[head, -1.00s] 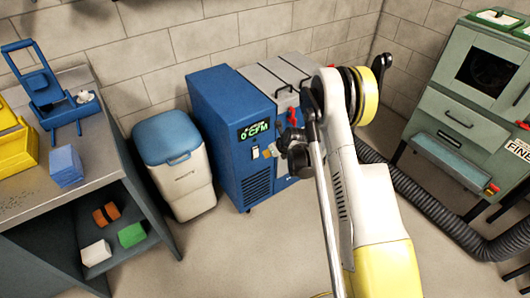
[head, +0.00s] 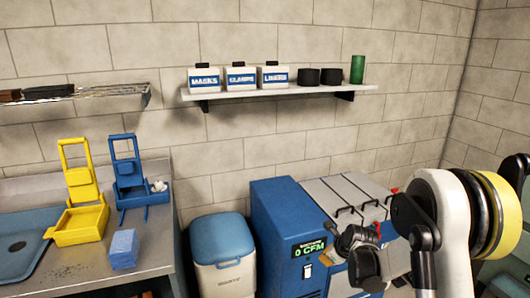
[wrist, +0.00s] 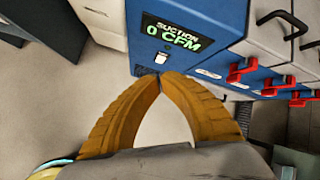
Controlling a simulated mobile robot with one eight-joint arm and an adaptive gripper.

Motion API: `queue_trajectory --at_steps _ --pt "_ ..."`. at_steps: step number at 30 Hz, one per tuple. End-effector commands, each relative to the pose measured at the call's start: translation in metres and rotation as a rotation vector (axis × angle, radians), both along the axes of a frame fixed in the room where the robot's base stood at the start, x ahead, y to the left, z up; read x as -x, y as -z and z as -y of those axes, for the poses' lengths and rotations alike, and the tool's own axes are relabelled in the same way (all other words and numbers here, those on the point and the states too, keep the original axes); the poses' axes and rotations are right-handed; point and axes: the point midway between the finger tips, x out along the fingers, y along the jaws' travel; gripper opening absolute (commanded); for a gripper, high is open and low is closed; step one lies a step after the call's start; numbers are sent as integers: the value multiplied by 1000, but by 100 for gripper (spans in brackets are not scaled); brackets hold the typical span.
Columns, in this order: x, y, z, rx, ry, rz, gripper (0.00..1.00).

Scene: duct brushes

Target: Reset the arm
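My gripper (wrist: 160,80) shows in the wrist view with its two orange-brown fingers curving together and their tips meeting. Nothing shows between them. In the head view my gripper (head: 330,257) is small and dark, in front of the blue suction unit (head: 275,215). The unit's display reads 0 CFM. In the wrist view the fingertips overlap the picture just below the display (wrist: 170,35) and a small white switch (wrist: 161,58). I cannot tell whether they touch the unit. My arm (head: 450,225) reaches in from the lower right.
Red-handled latches (wrist: 245,70) sit right of the gripper. A blue-lidded bin (head: 222,250) stands left of the unit. A workbench (head: 150,245) holds yellow (head: 80,215) and blue (head: 128,180) stands and a blue block (head: 123,248). A wall shelf (head: 290,93) holds labelled boxes.

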Motion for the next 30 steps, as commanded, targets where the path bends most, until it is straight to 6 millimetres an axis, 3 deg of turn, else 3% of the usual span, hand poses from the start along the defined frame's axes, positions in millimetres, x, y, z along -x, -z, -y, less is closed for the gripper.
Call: queue_trajectory --at_steps 1,6,12,15,19,24,30 --pt "12 -30 -4 69 -88 15 0" --pt "59 -109 -14 328 -410 67 0" --pt "133 -178 -24 628 -794 117 0" --pt "174 -201 -28 777 -988 137 0" --pt "230 -220 -32 968 -1243 159 0" --pt "297 -225 -34 1198 -1560 178 0" --pt "343 -217 -33 1371 -1807 185 0"
